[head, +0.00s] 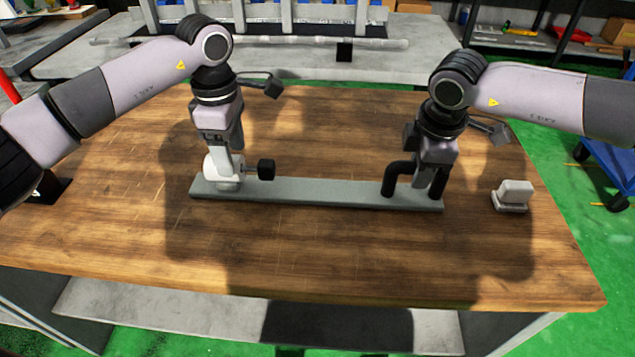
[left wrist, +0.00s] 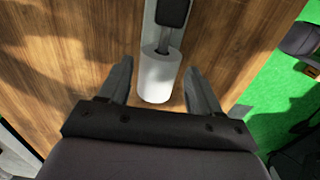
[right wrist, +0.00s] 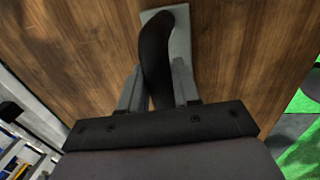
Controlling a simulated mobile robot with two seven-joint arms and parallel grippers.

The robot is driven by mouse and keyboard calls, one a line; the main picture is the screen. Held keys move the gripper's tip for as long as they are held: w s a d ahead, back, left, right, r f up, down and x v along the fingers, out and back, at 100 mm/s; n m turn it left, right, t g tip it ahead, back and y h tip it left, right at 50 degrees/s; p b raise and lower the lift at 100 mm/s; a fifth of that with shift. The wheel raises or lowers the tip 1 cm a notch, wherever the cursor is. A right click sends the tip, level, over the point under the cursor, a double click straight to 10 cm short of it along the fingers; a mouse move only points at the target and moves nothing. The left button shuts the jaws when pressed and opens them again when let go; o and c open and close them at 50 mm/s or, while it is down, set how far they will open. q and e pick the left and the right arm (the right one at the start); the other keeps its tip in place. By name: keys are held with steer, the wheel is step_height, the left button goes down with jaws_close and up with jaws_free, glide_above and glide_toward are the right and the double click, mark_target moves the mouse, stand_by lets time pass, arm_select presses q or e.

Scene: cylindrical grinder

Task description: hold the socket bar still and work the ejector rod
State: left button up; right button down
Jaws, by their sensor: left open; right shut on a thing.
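The socket bar (head: 315,193) is a long grey bar lying flat on the wooden table. A white cylindrical socket (head: 212,168) stands at its left end, and the ejector rod's black knob (head: 266,169) sticks out of the socket to the right. A black arched handle (head: 400,168) rises from the bar's right end. My left gripper (head: 228,172) is open at the socket; in the left wrist view its fingers stand apart on either side of the white socket (left wrist: 158,80). My right gripper (head: 432,182) is shut on the black handle, also seen in the right wrist view (right wrist: 156,50).
A small white block (head: 514,193) on a flat base sits on the table right of the bar. The wooden table (head: 330,255) is clear in front of the bar. A grey workbench (head: 330,65) stands behind, with shelving at the back right.

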arm_select(q)
steer(key=shift+f, duration=2.3)
steer(key=c, duration=0.8)
